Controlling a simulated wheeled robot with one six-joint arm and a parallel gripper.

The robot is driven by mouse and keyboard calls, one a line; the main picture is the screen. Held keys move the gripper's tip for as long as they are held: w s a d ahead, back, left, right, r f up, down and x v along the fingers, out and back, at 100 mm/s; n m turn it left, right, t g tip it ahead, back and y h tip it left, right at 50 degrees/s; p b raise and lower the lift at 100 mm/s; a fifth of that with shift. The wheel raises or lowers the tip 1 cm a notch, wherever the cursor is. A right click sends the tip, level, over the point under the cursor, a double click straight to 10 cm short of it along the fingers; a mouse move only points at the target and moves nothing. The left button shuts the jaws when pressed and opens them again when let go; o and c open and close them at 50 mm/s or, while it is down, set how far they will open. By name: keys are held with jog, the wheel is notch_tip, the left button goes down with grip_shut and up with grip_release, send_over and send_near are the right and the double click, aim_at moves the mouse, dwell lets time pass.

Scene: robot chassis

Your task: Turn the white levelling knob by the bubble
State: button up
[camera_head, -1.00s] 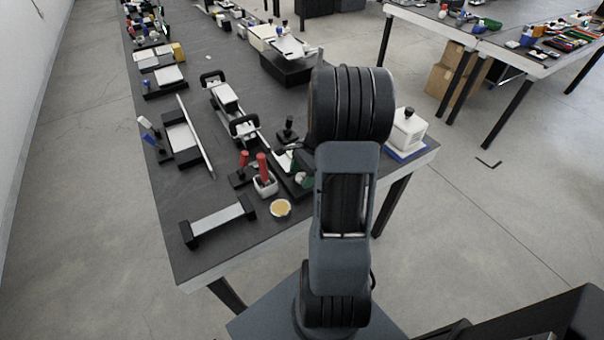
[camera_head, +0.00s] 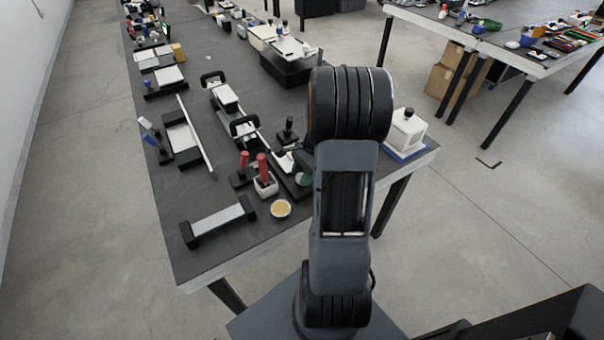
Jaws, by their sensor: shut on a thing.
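A dark base with a small green part (camera_head: 303,180) and a pale plate (camera_head: 284,161) shows just left of my arm. A small whitish spot sits by the green part, but it is too small to tell whether it is the levelling knob or the bubble. My arm covers the right side of this device. My gripper is hidden behind my own arm, so its fingers and their contact cannot be seen.
A white box (camera_head: 407,131) stands right of my arm.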

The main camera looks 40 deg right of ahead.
jog(key=n, duration=0.2)
jog(key=n+g+p, duration=0.1)
jog(key=n, duration=0.1)
jog(key=shift+w+r+g, duration=0.1)
jog(key=shift+g, duration=0.2)
jog(key=n+g+p, duration=0.1)
jog(key=n, duration=0.2)
jog(key=shift+n+h, duration=0.4)
jog(key=n+g+h, duration=0.1)
jog(key=n, duration=0.2)
jog(key=shift+a+p, duration=0.1)
jog(key=shift+p, duration=0.3)
jog(key=shift+w+n+g+h, duration=0.1)
jog(key=shift+n+g+h, duration=0.45)
jog(key=shift+n, duration=1.45)
jog(key=o, duration=0.9)
jog(key=v, duration=1.3)
jog(key=shift+w+a+r, duration=0.15)
jog(key=shift+a+r, duration=0.05)
jog(key=shift+r, duration=0.1)
